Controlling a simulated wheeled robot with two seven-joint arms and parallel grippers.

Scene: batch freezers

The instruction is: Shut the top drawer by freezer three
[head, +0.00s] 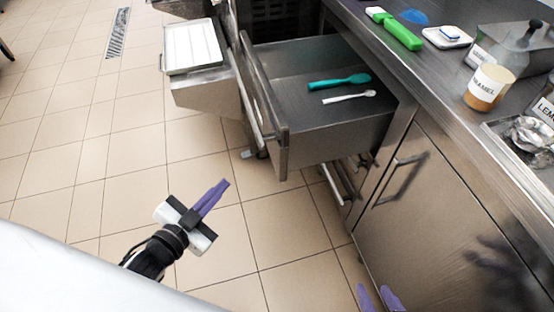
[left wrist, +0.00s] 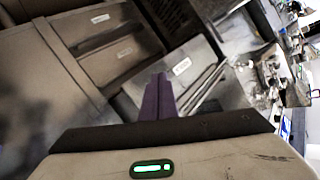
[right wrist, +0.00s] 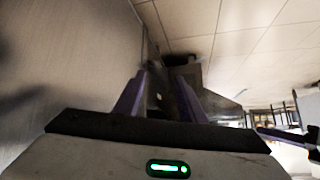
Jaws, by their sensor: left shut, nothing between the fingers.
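The top drawer (head: 338,143) is a steel drawer pulled far out of the counter, its front panel facing left in the head view. A teal spatula (head: 340,82) and a white spoon (head: 350,97) lie inside it. My left gripper (head: 220,190) is shut and empty, over the floor to the left of and nearer than the drawer front, apart from it. Its closed purple fingers also show in the left wrist view (left wrist: 157,98), before several labelled steel fronts. My right gripper (head: 378,297) is open and empty, low beside the cabinet door; its fingers stand apart in the right wrist view (right wrist: 160,97).
The steel counter (head: 440,85) holds a green-handled tool (head: 403,33), a white scale-like item (head: 447,37), a labelled caramel jar (head: 490,88) and a metal tray. A cabinet door (head: 440,220) is closed below. A white tray (head: 193,45) stands left of the drawer. The tiled floor (head: 90,150) is clear.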

